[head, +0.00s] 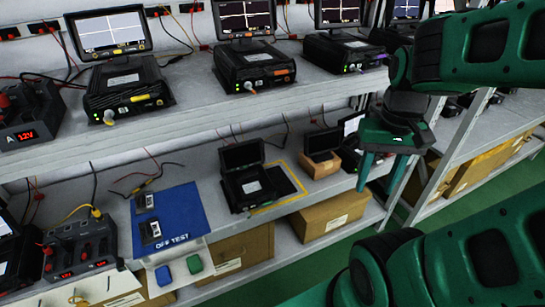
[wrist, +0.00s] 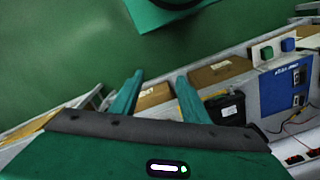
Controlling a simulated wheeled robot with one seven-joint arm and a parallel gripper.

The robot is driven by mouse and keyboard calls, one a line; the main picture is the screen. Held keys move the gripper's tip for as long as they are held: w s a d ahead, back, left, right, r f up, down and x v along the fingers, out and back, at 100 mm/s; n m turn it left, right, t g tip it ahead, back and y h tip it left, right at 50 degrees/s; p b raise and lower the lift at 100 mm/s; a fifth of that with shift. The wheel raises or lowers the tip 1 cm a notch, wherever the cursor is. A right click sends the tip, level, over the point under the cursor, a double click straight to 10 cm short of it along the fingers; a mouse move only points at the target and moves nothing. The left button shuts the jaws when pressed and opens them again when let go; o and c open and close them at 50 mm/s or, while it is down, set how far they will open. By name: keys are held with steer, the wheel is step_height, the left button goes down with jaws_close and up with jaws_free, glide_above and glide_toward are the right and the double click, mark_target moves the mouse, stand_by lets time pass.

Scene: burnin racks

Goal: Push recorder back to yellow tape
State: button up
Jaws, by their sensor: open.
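The black recorder (head: 248,188) sits on the lower shelf with its dark screen raised. Yellow tape (head: 297,180) marks an outline on the shelf, visible at the recorder's right and along the front. A flat dark area (head: 284,178) lies between the recorder and the right tape line. In the wrist view the recorder (wrist: 226,108) shows just right of the right finger, with a bit of yellow tape (wrist: 216,94) beside it. My gripper (head: 379,184) is open and empty, fingers down, to the right of the recorder and apart from it. It also shows in the wrist view (wrist: 160,76).
A blue mat (head: 180,215) marked "OFF TEST" lies left of the recorder with small devices on it. A small cardboard box (head: 320,165) stands behind right. The upper shelf (head: 200,117) with several recorders overhangs. Cardboard boxes (head: 335,215) sit below. Green floor is clear in front.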

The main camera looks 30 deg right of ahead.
steer(key=o, duration=0.5)
steer(key=shift+s+r, duration=0.2)
steer(key=shift+s, duration=0.25)
steer(key=o, duration=0.5)
steer(key=shift+n+t+y, duration=0.3)
steer(key=shift+n+y, duration=0.4)
steer(key=shift+n, duration=0.1)
steer(key=w+f, duration=0.2)
steer(key=w, duration=0.1)
steer(key=w+a+f, duration=0.1)
steer(key=w+f, duration=0.1)
steer(key=w, duration=0.1)
steer(key=w+f, duration=0.2)
steer(key=w, duration=0.2)
steer(key=shift+a, duration=0.15)
steer(key=shift+c, duration=0.2)
steer(key=m+t+y, duration=0.6)
steer(key=t+y, duration=0.4)
glide_toward(243, 156)
steer(key=shift+v, duration=1.2)
steer(key=shift+a+r, duration=0.1)
steer(key=x, duration=1)
steer(key=shift+w+a+f, duration=0.2)
steer(key=shift+w+a, duration=0.05)
